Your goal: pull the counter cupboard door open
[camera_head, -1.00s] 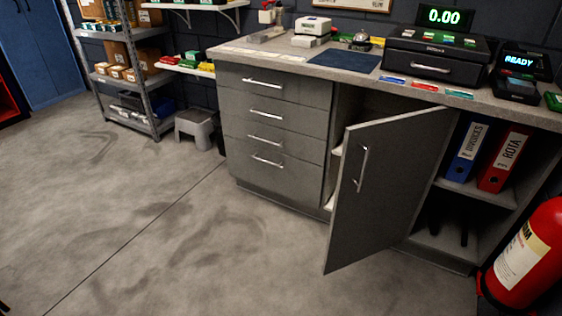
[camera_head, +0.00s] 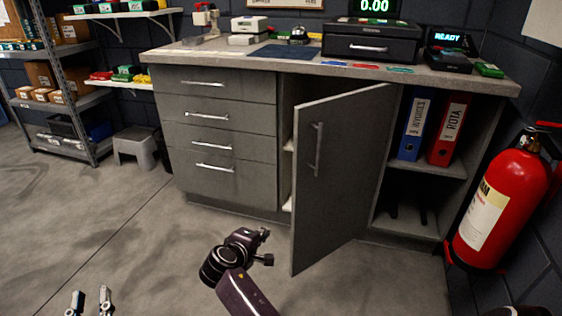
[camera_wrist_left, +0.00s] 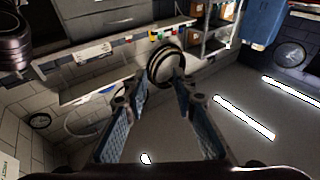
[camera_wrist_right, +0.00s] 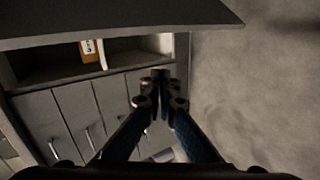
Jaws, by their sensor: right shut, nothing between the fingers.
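The grey counter cupboard door (camera_head: 338,180) stands swung well open, its free edge toward me, with a vertical bar handle (camera_head: 317,150) on its outer face. My right gripper (camera_head: 263,248) is low in front of the drawers, left of the door's free edge and apart from the handle. In the right wrist view the right gripper (camera_wrist_right: 164,90) has its fingers together and empty, with the door (camera_wrist_right: 110,18) across the top and the cupboard inside behind it. My left gripper (camera_head: 90,300) is at the lower left, open and empty; its spread fingers also show in the left wrist view (camera_wrist_left: 153,95).
The drawer unit (camera_head: 215,140) stands left of the cupboard. Right of the door, open shelves hold a blue binder (camera_head: 413,130) and a red binder (camera_head: 447,130). A red fire extinguisher (camera_head: 500,200) is at far right. A grey stool (camera_head: 141,147) stands left; the floor in front is clear.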

